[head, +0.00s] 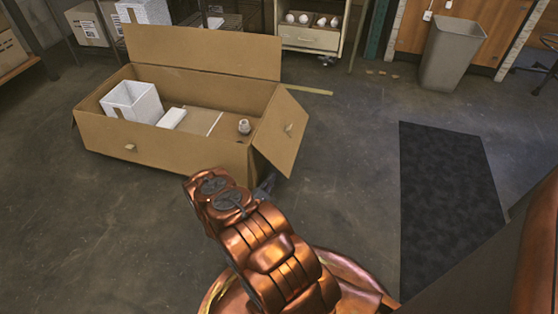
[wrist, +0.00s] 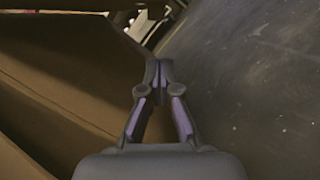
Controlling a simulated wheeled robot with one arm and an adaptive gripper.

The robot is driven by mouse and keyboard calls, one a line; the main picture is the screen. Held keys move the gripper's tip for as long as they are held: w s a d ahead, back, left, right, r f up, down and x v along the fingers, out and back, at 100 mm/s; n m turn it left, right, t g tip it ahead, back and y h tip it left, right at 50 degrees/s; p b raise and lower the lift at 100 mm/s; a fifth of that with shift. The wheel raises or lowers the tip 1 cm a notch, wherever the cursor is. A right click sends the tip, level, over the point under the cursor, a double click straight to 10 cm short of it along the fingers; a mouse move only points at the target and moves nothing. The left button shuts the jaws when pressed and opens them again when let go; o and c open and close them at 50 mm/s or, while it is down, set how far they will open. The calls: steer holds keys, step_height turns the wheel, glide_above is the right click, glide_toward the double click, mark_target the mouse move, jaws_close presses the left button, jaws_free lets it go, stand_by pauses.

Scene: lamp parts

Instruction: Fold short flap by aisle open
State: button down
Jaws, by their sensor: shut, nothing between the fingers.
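A long open cardboard box (head: 165,148) sits on the floor at left in the head view. The long back flap (head: 205,53) stands upright. My gripper (head: 268,185) is close to the lower edge of the short flap, partly hidden behind my arm. In the wrist view my gripper (wrist: 158,72) is shut and empty. Brown cardboard (wrist: 50,100) fills the left there; I cannot tell whether the fingers touch it.
The box holds a white box (head: 132,103), flat pieces and a small light-coloured part (head: 244,127). A dark mat (head: 450,205) lies to the right. A grey bin (head: 452,55) and a cabinet (head: 312,38) stand behind. Floor between box and mat is clear.

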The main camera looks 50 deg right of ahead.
mark_target(287, 157)
steer(key=shift+w+d+r, duration=0.15)
steer(key=shift+w+d, duration=0.05)
steer(key=shift+d, duration=0.15)
steer(key=d+r, duration=0.1)
steer(key=d, duration=0.2)
steer(key=d+r, duration=0.1)
steer(key=d, duration=0.2)
steer(key=d+r, duration=0.1)
steer(key=d, duration=0.2)
steer(key=shift+s+d+r+p, duration=0.1)
steer(key=shift+s+d+p, duration=0.15)
steer(key=shift+p, duration=0.05)
steer(key=shift+s+d+r, duration=0.1)
steer(key=shift+s+r, duration=0.2)
steer(key=shift+r, duration=0.15)
